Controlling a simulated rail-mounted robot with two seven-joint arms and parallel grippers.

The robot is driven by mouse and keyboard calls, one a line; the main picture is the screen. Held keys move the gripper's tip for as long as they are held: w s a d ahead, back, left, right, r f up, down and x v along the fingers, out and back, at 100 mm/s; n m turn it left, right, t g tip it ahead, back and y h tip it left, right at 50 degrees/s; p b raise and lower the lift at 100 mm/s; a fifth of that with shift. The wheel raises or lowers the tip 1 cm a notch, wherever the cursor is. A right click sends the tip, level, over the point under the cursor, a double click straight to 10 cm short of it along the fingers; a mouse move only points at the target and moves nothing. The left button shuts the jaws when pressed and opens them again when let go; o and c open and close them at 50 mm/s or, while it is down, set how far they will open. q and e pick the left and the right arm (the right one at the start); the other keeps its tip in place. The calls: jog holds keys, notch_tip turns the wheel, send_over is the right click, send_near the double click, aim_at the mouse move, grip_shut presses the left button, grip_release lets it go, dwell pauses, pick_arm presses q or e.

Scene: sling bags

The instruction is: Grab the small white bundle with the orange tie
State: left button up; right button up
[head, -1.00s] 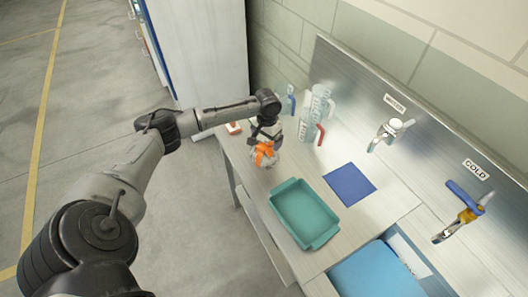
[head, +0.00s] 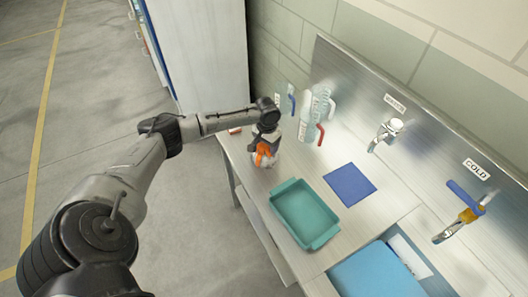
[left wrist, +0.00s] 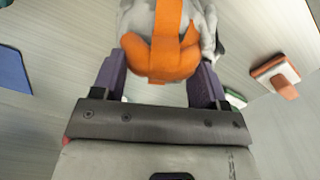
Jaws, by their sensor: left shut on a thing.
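The small white bundle with the orange tie (head: 265,153) is at the far left end of the metal counter. It also shows in the left wrist view (left wrist: 175,45), its orange strap facing the camera. My left gripper (head: 266,140) is over it, with one finger on each side, shut on the bundle. The fingertips are partly hidden behind the bundle in the wrist view. Whether the bundle's underside touches the counter cannot be told. My right gripper is not in view.
A teal tray (head: 304,213) and a blue mat (head: 350,185) lie on the counter. Pitchers with red and blue handles (head: 318,115) stand at the back, near two taps (head: 388,132). A small orange-and-white item (left wrist: 275,73) lies beside the bundle. A sink basin is at the front right.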

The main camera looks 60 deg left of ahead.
pick_arm(q)
jog(key=c, duration=0.6)
jog(key=shift+r, duration=0.1)
